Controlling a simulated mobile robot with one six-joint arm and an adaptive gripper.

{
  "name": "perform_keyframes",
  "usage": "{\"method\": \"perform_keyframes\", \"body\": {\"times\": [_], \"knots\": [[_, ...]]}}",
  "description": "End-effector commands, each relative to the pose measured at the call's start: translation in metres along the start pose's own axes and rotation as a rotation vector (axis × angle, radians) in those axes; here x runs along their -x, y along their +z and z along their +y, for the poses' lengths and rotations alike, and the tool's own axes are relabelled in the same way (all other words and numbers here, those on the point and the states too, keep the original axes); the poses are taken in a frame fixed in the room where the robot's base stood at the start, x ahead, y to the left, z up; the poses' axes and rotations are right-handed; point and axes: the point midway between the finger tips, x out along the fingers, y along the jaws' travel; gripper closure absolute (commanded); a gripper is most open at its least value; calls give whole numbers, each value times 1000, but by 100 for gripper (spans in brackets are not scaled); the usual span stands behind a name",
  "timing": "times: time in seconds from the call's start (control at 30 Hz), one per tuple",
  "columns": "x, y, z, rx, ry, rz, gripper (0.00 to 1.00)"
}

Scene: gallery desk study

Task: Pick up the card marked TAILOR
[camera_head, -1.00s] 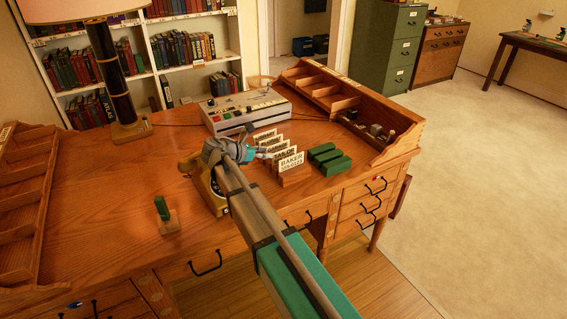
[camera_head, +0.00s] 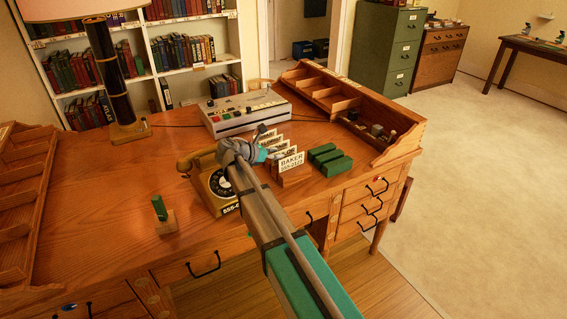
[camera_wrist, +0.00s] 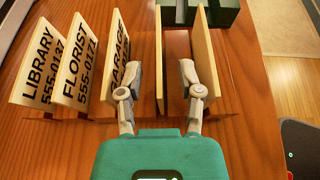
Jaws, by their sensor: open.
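The TAILOR card (camera_wrist: 159,60) stands upright and nearly edge-on between my open fingers in the wrist view, its lettering not readable there. It is the card just behind the BAKER card, and mostly hidden by my gripper in the head view (camera_head: 289,149). My gripper (camera_wrist: 161,80) straddles it without visible contact. The left finger lies between it and the GARAGE card (camera_wrist: 119,58), overlapping GARAGE's lower part. The right finger is beside the BAKER card (camera_wrist: 207,50), which also shows in front in the head view (camera_head: 292,162).
The FLORIST card (camera_wrist: 82,62) and LIBRARY card (camera_wrist: 44,62) stand further left. A gold telephone (camera_head: 208,188) is left of my gripper. Green blocks (camera_head: 333,166) lie right of the cards. A switchboard box (camera_head: 243,113) stands behind. The desk front-left (camera_head: 95,215) is mostly clear.

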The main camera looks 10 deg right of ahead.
Motion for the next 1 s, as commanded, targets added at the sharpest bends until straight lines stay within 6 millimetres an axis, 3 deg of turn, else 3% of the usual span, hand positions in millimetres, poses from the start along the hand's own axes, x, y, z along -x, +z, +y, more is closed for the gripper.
{"method": "perform_keyframes", "body": {"times": [0.13, 0.67, 0.7, 0.93, 1.0], "knots": [[-9, 0, 0, -1, -1, 0, 53], [-10, 0, 0, 0, -1, 0, 53], [-10, 0, 0, 0, -1, 0, 55], [-10, 0, 0, 0, -1, 0, 97], [-10, 1, 0, -1, -1, 0, 100]]}}
